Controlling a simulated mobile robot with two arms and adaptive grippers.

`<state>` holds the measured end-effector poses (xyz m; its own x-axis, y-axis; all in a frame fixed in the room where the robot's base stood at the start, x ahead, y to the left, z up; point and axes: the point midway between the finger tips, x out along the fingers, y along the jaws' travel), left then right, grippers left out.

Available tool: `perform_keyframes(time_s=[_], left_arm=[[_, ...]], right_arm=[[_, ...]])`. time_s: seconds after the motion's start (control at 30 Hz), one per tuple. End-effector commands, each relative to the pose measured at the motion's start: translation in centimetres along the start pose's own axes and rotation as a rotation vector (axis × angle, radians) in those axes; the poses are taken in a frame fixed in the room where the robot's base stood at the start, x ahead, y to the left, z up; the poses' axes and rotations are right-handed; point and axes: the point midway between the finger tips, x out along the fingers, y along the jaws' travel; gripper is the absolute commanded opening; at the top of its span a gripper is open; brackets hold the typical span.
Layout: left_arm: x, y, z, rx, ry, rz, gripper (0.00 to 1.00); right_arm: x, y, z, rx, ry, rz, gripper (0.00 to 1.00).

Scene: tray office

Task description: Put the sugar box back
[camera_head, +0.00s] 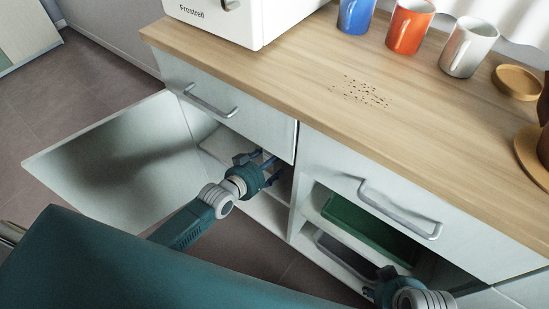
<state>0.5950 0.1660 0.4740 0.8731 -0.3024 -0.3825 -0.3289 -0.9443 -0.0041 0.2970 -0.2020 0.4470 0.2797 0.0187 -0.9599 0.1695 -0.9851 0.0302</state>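I do not see a sugar box. My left gripper (268,166) reaches through the opening of the left cupboard (213,146), under the upper drawer front. Its bluish fingers are small and partly in shadow, so I cannot tell how far apart they are or if anything is between them. The cupboard's pale door (110,165) stands wide open to the left. My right gripper (385,275) is at the lower right, in front of the right cupboard, mostly hidden and unclear.
The wooden counter (300,85) holds a white Frostrell appliance (225,22), blue (355,14), orange (408,28) and white (465,50) mugs, and dark crumbs (365,92). A green tray (365,228) is in the right cupboard. Drawer handles (210,103) (400,212) stick out.

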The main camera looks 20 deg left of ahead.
Motion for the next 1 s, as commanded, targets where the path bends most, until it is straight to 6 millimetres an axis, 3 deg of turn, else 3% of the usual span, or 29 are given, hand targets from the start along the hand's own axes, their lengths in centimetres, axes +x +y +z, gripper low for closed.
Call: perform_keyframes(time_s=[0.3,0.47,0.7,1.0], left_arm=[[-0.4,0.0,-0.2,0.000,-0.001,0.000,0.69],[-2.8,-0.1,-0.2,0.001,-0.003,-0.001,0.69],[-8.0,0.0,-0.2,0.000,-0.003,0.001,0.69],[-11.8,0.0,-0.1,0.000,-0.004,-0.001,0.69]], right_arm=[[-0.1,0.0,-0.2,0.000,0.005,0.000,0.34],[3.0,-0.2,0.7,-0.003,-0.021,-0.004,0.34],[7.5,-0.5,2.7,-0.007,-0.046,-0.008,0.34],[10.5,-0.6,4.5,-0.010,-0.061,-0.010,0.34]])
